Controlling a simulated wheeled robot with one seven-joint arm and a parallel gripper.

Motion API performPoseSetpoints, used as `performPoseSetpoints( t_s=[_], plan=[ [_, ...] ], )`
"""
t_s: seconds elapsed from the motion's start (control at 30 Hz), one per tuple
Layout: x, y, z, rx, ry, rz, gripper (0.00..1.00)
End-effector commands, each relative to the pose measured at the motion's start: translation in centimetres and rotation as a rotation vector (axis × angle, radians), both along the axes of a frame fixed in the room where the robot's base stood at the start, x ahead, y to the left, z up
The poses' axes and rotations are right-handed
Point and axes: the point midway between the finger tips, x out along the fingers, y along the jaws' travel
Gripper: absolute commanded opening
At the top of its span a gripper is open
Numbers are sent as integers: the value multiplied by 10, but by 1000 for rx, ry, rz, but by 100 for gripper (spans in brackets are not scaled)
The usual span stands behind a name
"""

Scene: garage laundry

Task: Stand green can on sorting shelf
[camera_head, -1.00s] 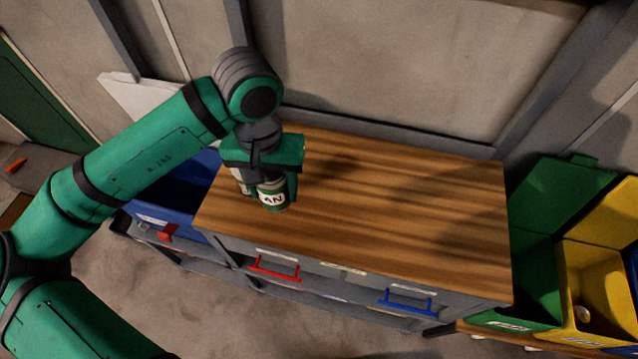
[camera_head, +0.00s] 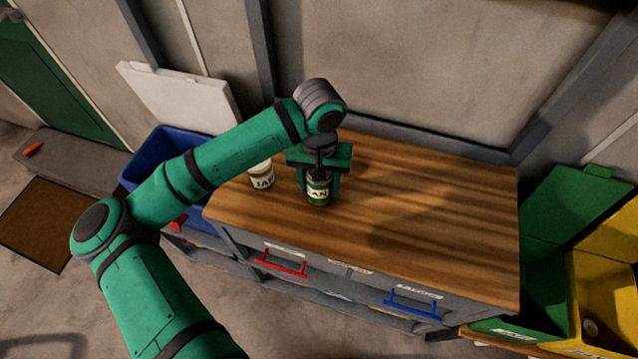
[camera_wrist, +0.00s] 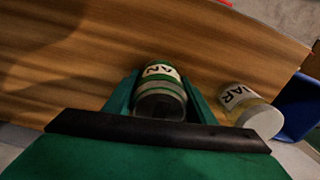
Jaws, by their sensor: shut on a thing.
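The green can (camera_head: 319,190) has a pale label ending in "AN". It is upright between the fingers of my gripper (camera_head: 319,176), over the wooden top of the cabinet near its left end. My gripper is shut on the can. The wrist view also shows the can (camera_wrist: 161,88) between the two green fingers (camera_wrist: 160,100). I cannot tell whether the can's base touches the wood. No shelf marked as the sorting shelf can be picked out with certainty; the wooden top (camera_head: 430,200) is the surface under the can.
A pale jar labelled "JAR" (camera_head: 261,175) stands left of the can; it also shows in the wrist view (camera_wrist: 248,108). A blue bin (camera_head: 150,165) is at the left. Green (camera_head: 545,290) and yellow (camera_head: 600,300) bins stand right. The wooden top right of the can is clear.

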Motion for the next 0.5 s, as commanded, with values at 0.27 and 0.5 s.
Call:
performPoseSetpoints(
  t_s=[0.27,0.5],
  plan=[
    [0,0,-3,1,-1,1,29],
    [0,0,-6,0,-1,1,69]
  ],
)
